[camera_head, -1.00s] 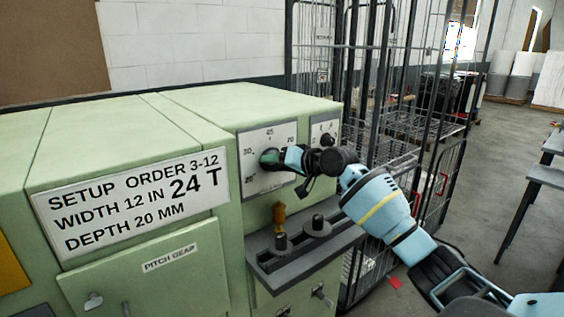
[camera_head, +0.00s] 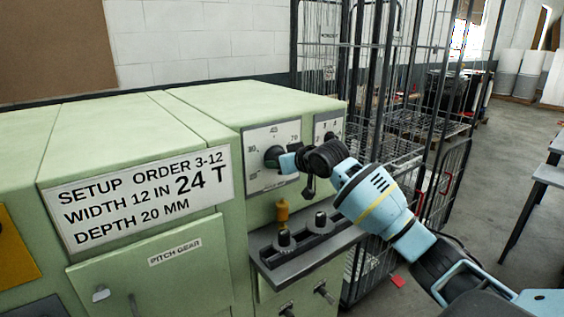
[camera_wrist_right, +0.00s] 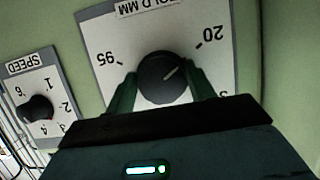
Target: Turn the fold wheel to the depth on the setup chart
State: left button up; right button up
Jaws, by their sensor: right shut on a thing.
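The fold wheel (camera_head: 272,155) is a round dark knob on a white dial plate (camera_head: 259,181) on the green machine. My right gripper (camera_head: 285,159) reaches it from the right and is shut on it. In the right wrist view, two dark green fingers of the gripper (camera_wrist_right: 163,84) sit on either side of the wheel (camera_wrist_right: 160,76). The wheel's pale line points up and right, roughly toward the 20 mark (camera_wrist_right: 210,36); exact alignment is hard to tell. The setup chart (camera_head: 140,196) reads order 3-12, width 12 in, 24 T, depth 20 mm. My left gripper is out of view.
A smaller speed dial (camera_wrist_right: 36,108) is beside the fold plate. Below the wheel, a grey ledge (camera_head: 300,258) carries dark knobs and a brass-coloured piece (camera_head: 282,211). A wire cage trolley (camera_head: 420,150) stands close behind my right arm.

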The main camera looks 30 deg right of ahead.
jog(key=shift+r, duration=0.2)
jog(key=o, duration=1)
jog(key=shift+f, duration=0.15)
jog(key=shift+c, duration=0.2)
jog(key=v, duration=0.7)
jog(key=shift+s, duration=0.35)
